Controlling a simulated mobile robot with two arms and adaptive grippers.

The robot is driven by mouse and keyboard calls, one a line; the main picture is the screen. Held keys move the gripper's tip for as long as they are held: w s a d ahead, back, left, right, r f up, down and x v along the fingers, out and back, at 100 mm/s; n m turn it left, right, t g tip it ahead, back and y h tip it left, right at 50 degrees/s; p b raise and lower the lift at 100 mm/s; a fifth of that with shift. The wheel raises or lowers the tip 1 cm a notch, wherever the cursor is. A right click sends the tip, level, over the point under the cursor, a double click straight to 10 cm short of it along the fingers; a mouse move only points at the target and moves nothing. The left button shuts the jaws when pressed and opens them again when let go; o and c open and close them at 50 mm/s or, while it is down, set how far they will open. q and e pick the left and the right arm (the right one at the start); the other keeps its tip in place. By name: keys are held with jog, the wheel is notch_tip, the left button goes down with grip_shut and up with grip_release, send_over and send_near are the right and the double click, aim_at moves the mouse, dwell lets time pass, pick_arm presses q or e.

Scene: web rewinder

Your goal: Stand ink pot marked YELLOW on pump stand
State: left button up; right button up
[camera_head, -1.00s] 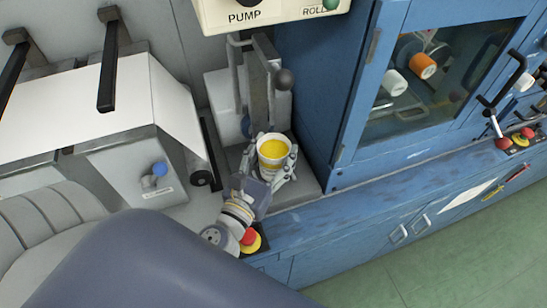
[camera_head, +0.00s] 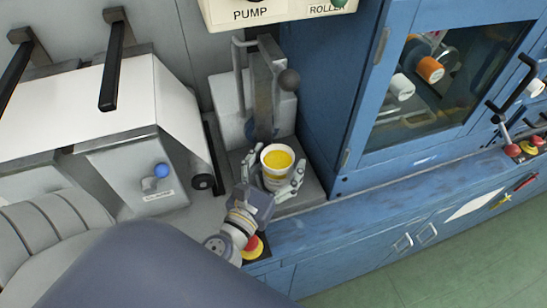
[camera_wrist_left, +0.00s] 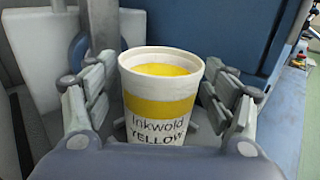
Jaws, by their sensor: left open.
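The ink pot marked YELLOW (camera_head: 277,163) is a white cup with yellow ink in it, upright on the pump stand (camera_head: 312,189), below the PUMP sign. In the left wrist view the pot (camera_wrist_left: 160,107) shows a yellow band and the words "Inkwold YELLOW". My left gripper (camera_head: 272,176) is open around the pot, one finger on each side. In the left wrist view its fingers (camera_wrist_left: 158,100) stand apart from the pot's wall, with gaps on both sides. The pot's base is partly hidden by the gripper. My right gripper is not in view.
A grey post with a dark ball knob (camera_head: 289,80) rises just behind the pot. A red and yellow emergency button (camera_head: 253,247) sits close under my left wrist. The blue cabinet (camera_head: 325,95) stands to the right. A white-covered machine (camera_head: 95,100) is to the left.

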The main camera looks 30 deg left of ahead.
pick_arm(q)
jog(key=shift+s+r, duration=0.1)
jog(key=s+b, duration=0.2)
jog(key=s, duration=0.1)
jog(key=s+b, duration=0.2)
jog(key=s, duration=0.1)
jog(key=shift+s+d, duration=0.2)
jog(key=shift+s, duration=0.15)
jog(key=shift+s+b, duration=0.65)
jog(key=shift+s, duration=0.45)
jog(key=shift+s+d, duration=0.15)
jog(key=shift+s, duration=0.25)
jog(key=shift+s+p, duration=0.45)
jog(key=shift+s, duration=0.6)
jog(key=shift+r, duration=0.15)
